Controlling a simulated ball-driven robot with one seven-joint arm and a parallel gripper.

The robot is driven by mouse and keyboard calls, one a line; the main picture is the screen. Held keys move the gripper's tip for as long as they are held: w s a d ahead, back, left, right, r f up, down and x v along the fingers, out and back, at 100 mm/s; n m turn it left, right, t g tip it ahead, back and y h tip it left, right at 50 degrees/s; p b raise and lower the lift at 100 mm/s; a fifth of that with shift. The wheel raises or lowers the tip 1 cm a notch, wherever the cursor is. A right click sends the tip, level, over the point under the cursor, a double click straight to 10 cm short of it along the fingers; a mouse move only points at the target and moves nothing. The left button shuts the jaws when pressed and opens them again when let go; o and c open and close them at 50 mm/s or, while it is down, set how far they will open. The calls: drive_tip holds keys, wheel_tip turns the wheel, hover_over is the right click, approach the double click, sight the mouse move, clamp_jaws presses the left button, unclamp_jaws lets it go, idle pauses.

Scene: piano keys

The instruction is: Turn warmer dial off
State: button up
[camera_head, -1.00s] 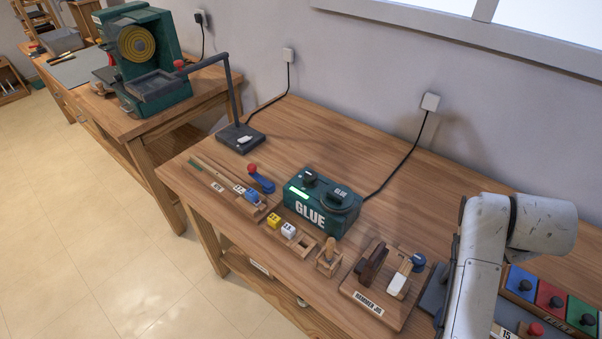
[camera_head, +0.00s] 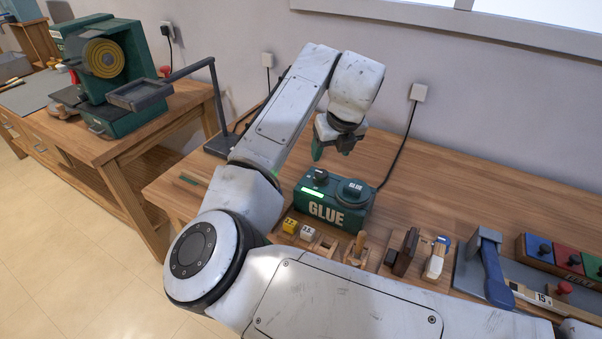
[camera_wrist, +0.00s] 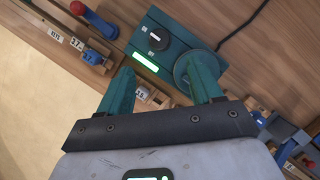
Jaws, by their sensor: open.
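The glue warmer (camera_head: 334,205) is a green box marked GLUE on the workbench, with a lit green strip on its front edge. Its black dial (camera_head: 320,175) is on the left of its top, and a round lidded pot (camera_head: 352,190) is on the right. In the wrist view, the dial (camera_wrist: 158,38) shows a white mark, and the lit strip (camera_wrist: 146,62) is below it. My gripper (camera_head: 332,150) is open and empty above and behind the warmer. In the wrist view its green fingers (camera_wrist: 162,84) are spread, the right one overlapping the pot. The dial is apart from both fingers.
Yellow and white blocks (camera_head: 298,228) and small wooden jigs (camera_head: 357,248) stand along the bench front. A black cord runs from the warmer to a wall socket (camera_head: 418,92). A blue-handled tool (camera_head: 493,265) and coloured panels (camera_head: 567,258) are at right.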

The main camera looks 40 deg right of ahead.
sight(322, 173)
drive_tip(key=x, duration=1)
drive_tip(key=shift+w+f+p, duration=0.15)
drive_tip(key=shift+f+p, duration=0.15)
drive_tip(key=shift+p, duration=0.1)
drive_tip(key=shift+c, duration=0.5)
drive_tip(key=c, duration=1)
drive_tip(key=shift+o, duration=0.2)
